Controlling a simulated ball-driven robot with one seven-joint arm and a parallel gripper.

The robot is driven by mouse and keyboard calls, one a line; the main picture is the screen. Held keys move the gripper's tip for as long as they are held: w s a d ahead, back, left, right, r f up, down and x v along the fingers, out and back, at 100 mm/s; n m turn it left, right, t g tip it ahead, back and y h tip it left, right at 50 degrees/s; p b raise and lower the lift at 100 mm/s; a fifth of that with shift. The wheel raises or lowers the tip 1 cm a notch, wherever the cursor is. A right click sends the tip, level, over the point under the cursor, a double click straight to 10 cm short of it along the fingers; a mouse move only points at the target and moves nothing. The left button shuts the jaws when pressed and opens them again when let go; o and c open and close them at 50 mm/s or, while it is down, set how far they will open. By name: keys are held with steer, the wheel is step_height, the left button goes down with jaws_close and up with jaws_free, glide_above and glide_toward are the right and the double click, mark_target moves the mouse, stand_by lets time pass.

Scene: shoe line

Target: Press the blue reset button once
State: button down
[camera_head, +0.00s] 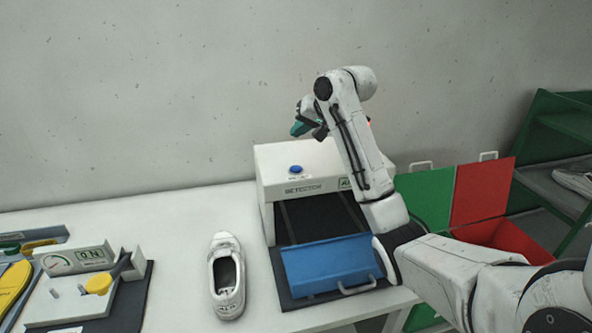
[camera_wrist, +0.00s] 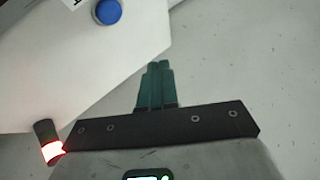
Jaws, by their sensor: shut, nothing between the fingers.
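The blue reset button (camera_head: 296,169) sits on top of the white detector box (camera_head: 275,158), near its left part. In the wrist view the button (camera_wrist: 107,12) is at the upper left, on the white top of the box (camera_wrist: 70,70). My gripper (camera_head: 299,128) is above and behind the box top in the head view. Its teal fingers (camera_wrist: 158,68) are shut with nothing between them, pointing past the box edge in the wrist view. The fingers are apart from the button.
A red-lit post (camera_wrist: 50,145) stands close to my gripper. A blue tray with a handle (camera_head: 330,265) lies before the detector. A white shoe (camera_head: 227,285) stands on the white table (camera_head: 180,230). Green (camera_head: 427,195) and red (camera_head: 480,190) panels are at the right.

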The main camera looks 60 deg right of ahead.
steer(key=b, duration=0.5)
glide_above(299, 169)
step_height(299, 169, down, 6)
steer(key=shift+d+r, duration=0.1)
steer(key=shift+r, duration=0.15)
steer(key=shift+f+b, duration=0.3)
steer(key=shift+f, duration=0.9)
steer(key=shift+f, duration=0.1)
stand_by(0.4)
steer(key=shift+f, duration=0.3)
steer(key=shift+f, duration=0.55)
stand_by(0.9)
steer(key=shift+r+p, duration=0.15)
steer(key=shift+p, duration=0.15)
steer(key=shift+r+p, duration=0.85)
steer(key=shift+p, duration=0.1)
steer(key=shift+r+p, duration=2.2)
steer(key=shift+r, duration=0.3)
